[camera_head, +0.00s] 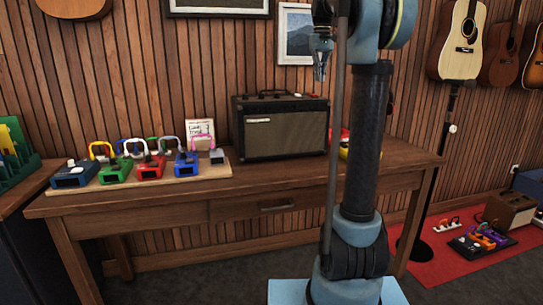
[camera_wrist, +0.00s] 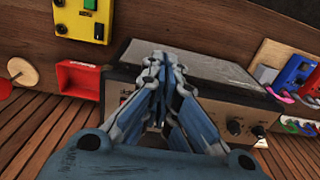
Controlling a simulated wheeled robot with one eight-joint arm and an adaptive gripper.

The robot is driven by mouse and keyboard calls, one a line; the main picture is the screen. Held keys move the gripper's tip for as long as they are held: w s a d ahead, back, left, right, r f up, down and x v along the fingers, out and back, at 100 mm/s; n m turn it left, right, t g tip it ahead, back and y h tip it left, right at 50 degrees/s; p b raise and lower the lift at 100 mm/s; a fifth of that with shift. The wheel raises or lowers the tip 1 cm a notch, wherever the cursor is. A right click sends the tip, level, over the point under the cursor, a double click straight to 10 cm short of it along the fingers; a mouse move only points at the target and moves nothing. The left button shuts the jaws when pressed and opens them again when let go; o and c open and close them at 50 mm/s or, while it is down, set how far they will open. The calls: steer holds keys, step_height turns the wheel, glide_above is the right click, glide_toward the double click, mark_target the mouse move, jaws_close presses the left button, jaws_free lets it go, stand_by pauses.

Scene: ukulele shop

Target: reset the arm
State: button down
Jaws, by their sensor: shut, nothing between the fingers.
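My gripper (camera_head: 320,72) is up in the air in the head view, in front of the wood-slat wall and above the table's right half. It points down and is higher than the black amplifier (camera_head: 285,135). In the wrist view my gripper (camera_wrist: 160,62) has its fingers together with nothing between them. My upright arm hides part of the table and the things right of the amplifier.
A wooden table (camera_head: 240,185) carries a board of several colored pedals (camera_head: 150,168) and a small sign (camera_head: 200,132) left of the amplifier. A red box (camera_wrist: 78,78) shows in the wrist view. Guitars (camera_head: 462,40) hang at right. A red rug (camera_head: 440,262) lies on the floor.

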steer(key=s+f+m+t, duration=0.2)
steer(key=s+f, duration=3.5)
steer(key=f, duration=0.4)
steer(key=shift+s+f+m, duration=0.4)
steer(key=w+d+r+n+t+y, duration=0.2)
steer(key=w+r+t, duration=0.4)
steer(key=w+r, duration=3.7)
step_height(320, 180, up, 4)
steer(key=shift+w+d+r+n+t, duration=0.1)
steer(key=shift+w+d+n+t, duration=0.1)
steer(key=shift+d+n+t, duration=0.15)
steer(key=shift+a, duration=0.1)
